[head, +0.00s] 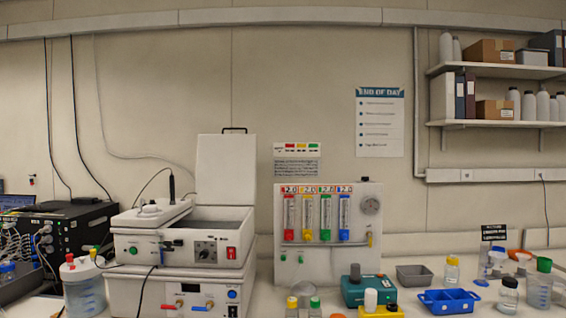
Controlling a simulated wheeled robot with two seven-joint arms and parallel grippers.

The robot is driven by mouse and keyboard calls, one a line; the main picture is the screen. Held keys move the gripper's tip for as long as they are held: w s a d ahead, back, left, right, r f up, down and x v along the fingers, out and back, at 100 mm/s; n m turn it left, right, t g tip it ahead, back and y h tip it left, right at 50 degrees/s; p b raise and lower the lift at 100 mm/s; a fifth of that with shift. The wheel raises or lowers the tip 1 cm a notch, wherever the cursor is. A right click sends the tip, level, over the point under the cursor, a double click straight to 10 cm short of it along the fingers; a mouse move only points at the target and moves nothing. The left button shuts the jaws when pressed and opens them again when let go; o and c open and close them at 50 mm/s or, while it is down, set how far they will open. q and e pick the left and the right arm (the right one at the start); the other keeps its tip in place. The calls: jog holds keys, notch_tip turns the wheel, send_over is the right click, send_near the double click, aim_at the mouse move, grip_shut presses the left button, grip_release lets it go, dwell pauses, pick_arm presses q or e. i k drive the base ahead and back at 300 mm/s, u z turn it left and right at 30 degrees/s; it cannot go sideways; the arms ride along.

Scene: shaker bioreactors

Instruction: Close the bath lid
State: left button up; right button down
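The bath (183,248) is a white box unit at the left of the bench, stacked on another white unit (172,293). Its lid (226,169) stands upright at the back, hinged open, with a dark handle (235,130) on its top edge. The dark basin opening (208,220) shows in front of the lid. A knob and a red switch (231,253) are on the front panel. Neither of my grippers is in view.
A white box with a probe (151,213) sits on the bath's left part. A flowmeter panel (328,230) stands close to the right. A lidded bottle (83,285) stands at the front left. Blue tray (448,301) and bottles fill the right bench.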

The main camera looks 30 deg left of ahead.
aim_at(226, 167)
jog(key=u, duration=0.25)
jog(key=i, duration=1.2)
jog(key=u, duration=1.45)
jog(key=i, duration=0.85)
jog(key=u, duration=0.9)
